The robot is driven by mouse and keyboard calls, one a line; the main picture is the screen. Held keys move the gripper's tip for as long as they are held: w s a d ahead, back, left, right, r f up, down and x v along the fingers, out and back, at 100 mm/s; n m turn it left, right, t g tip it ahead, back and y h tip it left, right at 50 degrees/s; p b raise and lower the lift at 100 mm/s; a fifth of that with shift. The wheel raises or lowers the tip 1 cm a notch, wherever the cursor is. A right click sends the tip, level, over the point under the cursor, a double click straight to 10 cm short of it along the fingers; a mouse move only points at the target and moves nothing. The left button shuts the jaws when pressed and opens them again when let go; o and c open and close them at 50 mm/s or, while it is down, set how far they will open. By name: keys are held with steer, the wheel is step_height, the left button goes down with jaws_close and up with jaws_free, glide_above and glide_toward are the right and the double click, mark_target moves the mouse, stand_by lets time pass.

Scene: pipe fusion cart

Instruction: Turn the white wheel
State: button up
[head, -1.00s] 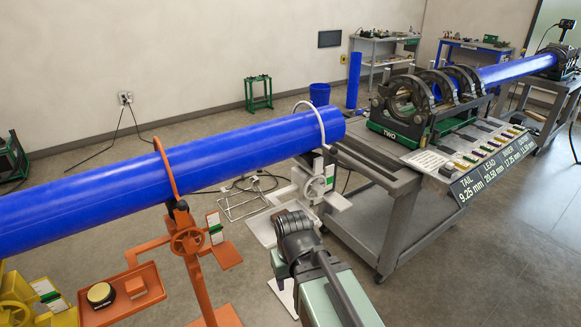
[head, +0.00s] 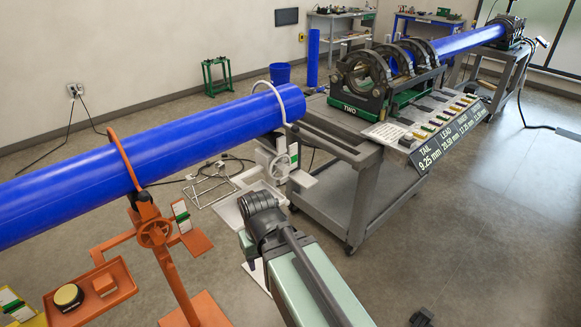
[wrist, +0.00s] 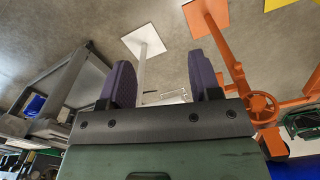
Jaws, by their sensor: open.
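In the head view my arm's dark wrist is in front of and below the wheel, and my gripper's fingers cannot be made out there. In the wrist view my gripper (wrist: 162,82) is open, with two purple fingers apart and nothing seen held. The white stand's post and square foot (wrist: 143,41) show beyond the fingers. The wheel cannot be made out clearly in the wrist view.
An orange stand with its own wheel (head: 153,232) and a tray (head: 92,293) is at the left. The grey cart (head: 330,190) with the black clamp machine (head: 385,75) stands to the right of the white stand. Floor at the lower right is mostly clear.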

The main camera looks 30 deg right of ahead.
steer(key=shift+o, duration=0.8)
steer(key=w+d+f+m+t+y+b, duration=0.1)
steer(key=w+d+f+m+b, duration=0.1)
steer(key=w, duration=0.4)
steer(key=w+d+f+m+t+y+b, duration=0.1)
steer(key=w+d+f+m+y+b, duration=0.1)
steer(key=w, duration=0.4)
steer(key=shift+d+f+b, duration=0.3)
steer(key=shift+f+b, duration=0.15)
steer(key=shift+b, duration=0.6)
steer(key=m+t+y+b, duration=0.2)
steer(key=m+t+b, duration=1.3)
steer(key=m+b, duration=1.05)
glide_toward(281, 167)
steer(key=d+f+m+p, duration=0.1)
steer(key=m+p, duration=0.2)
steer(key=shift+n, duration=0.25)
steer(key=x, duration=1.1)
steer(key=shift+w, duration=0.15)
steer(key=shift+c, duration=0.5)
